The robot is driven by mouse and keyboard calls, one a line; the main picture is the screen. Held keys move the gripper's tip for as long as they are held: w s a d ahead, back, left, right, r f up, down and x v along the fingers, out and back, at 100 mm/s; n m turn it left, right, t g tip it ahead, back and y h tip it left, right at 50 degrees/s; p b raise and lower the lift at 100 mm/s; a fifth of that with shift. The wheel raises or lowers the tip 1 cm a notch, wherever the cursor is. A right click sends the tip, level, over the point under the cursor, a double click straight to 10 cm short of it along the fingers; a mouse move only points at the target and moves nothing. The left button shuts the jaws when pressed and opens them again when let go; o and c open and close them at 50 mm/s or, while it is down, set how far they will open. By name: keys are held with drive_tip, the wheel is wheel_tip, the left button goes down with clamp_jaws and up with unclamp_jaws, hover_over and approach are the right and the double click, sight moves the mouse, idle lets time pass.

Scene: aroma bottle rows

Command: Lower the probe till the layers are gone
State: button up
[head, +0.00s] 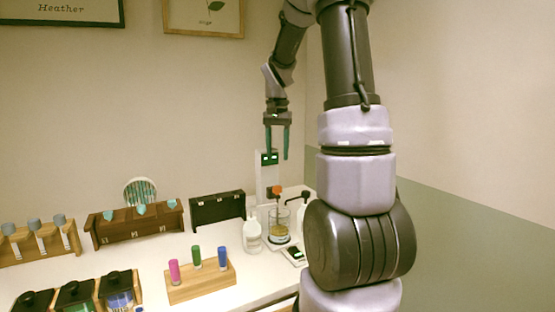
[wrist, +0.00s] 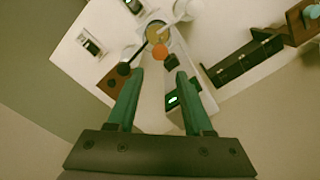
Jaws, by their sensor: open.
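The picture is too small to tell separate layers. A white stand (head: 264,178) with a small lit display rises behind it. An orange part (head: 276,190) sits on the stand above the beaker; it shows in the wrist view (wrist: 160,51) too. The probe itself is hard to make out.
A white bottle (head: 252,236) stands left of the beaker, and a small display unit (head: 294,255) lies in front. A black-knobbed lever (wrist: 123,69) is beside it. A wooden block (head: 200,284) holds three coloured vials. Racks and dark-lidded jars fill the left.

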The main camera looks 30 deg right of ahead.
sight(277, 186)
drive_tip(key=shift+o, duration=1.4)
wheel_tip(277, 186, down, 11)
drive_tip(key=n, duration=1.2)
drive_tip(key=shift+r, duration=0.1)
drive_tip(key=shift+c, duration=0.3)
clamp_jaws()
